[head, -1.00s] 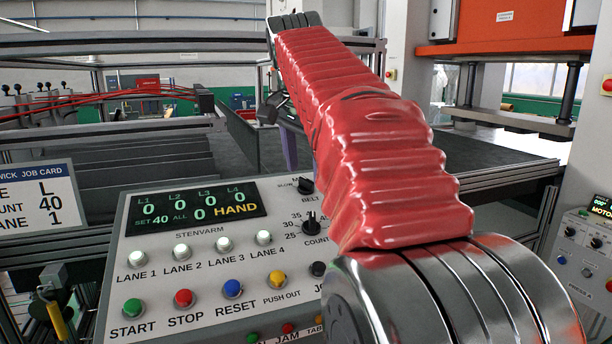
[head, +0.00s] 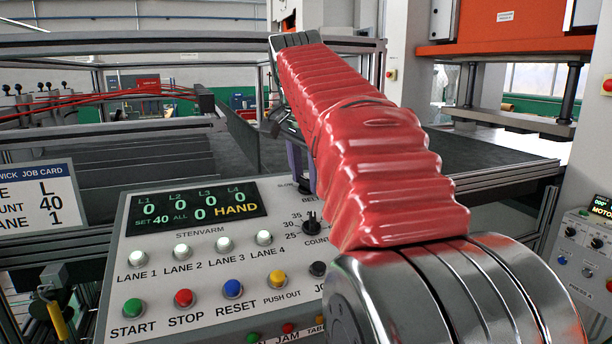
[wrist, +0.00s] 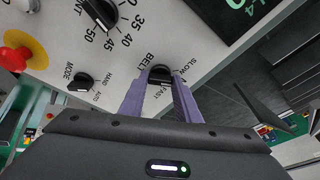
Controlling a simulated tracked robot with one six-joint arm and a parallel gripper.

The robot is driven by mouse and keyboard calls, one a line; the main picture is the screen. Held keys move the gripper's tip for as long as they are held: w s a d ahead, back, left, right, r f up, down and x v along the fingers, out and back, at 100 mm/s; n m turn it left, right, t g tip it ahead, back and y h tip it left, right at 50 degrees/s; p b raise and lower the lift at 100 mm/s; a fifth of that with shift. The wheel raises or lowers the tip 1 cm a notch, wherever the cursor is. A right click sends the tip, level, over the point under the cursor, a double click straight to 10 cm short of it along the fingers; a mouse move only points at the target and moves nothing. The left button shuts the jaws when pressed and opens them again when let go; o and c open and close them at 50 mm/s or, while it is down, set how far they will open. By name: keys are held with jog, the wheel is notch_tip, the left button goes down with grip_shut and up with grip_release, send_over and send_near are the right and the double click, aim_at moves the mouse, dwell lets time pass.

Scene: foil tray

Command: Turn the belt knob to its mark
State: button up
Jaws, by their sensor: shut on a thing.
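The belt knob (wrist: 160,73) is a small black dial on the pale control panel (wrist: 215,62), between the printed words BELT, SLOW and FAST in the wrist view. My gripper (wrist: 160,80) has its two purple fingers shut on the knob, one on each side. The knob's pointer and its mark cannot be made out clearly. In the head view my gripper (head: 299,165) reaches down at the panel's upper right edge under the red-sleeved arm. The knob is hidden there behind the fingers.
The black count knob (head: 311,226) sits close to the belt knob. A mode knob (wrist: 80,83) and a red stop button (wrist: 14,58) are on the same panel. Lane buttons (head: 222,245) and a display (head: 196,205) lie to the left. A job card (head: 38,198) stands far left.

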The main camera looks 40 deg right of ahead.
jog(key=shift+c, duration=1.4)
jog(key=shift+s+n+t, duration=0.1)
jog(key=shift+n+t, duration=0.3)
jog(key=shift+n, duration=1.8)
jog(key=o, duration=1)
jog(key=shift+o, duration=0.2)
